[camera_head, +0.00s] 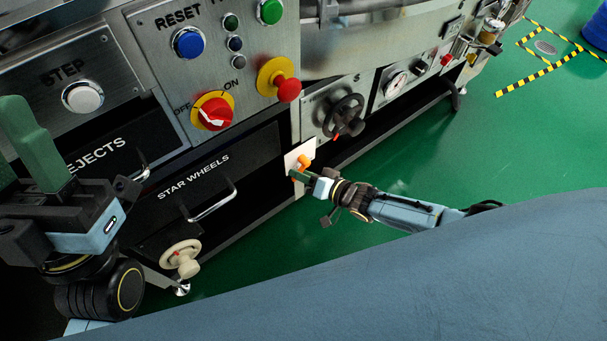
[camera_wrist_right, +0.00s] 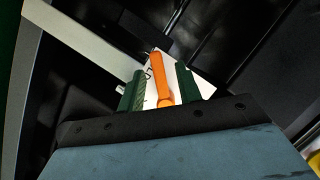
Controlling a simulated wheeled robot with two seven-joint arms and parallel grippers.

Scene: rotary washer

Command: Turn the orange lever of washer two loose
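The orange lever (camera_head: 303,163) sits in front of a small white plate (camera_head: 294,155) low on the machine, right of the STAR WHEELS drawer. My right gripper (camera_head: 299,175) is at the lever. In the right wrist view the orange lever (camera_wrist_right: 160,75) stands between the two green fingers of my right gripper (camera_wrist_right: 159,82). The fingers are apart, with white plate showing beside the lever, so it does not look clamped. The plate's dark marking is partly covered, and I cannot read its number. My left gripper (camera_head: 22,150) is at the left edge, its green fingers apart and empty.
The STAR WHEELS drawer handle (camera_head: 212,202) sticks out left of the lever. A black handwheel (camera_head: 344,116) is above right, and a red emergency button (camera_head: 288,89) above. A cream knob (camera_head: 182,258) sits low left. Green floor (camera_head: 400,165) is free at right.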

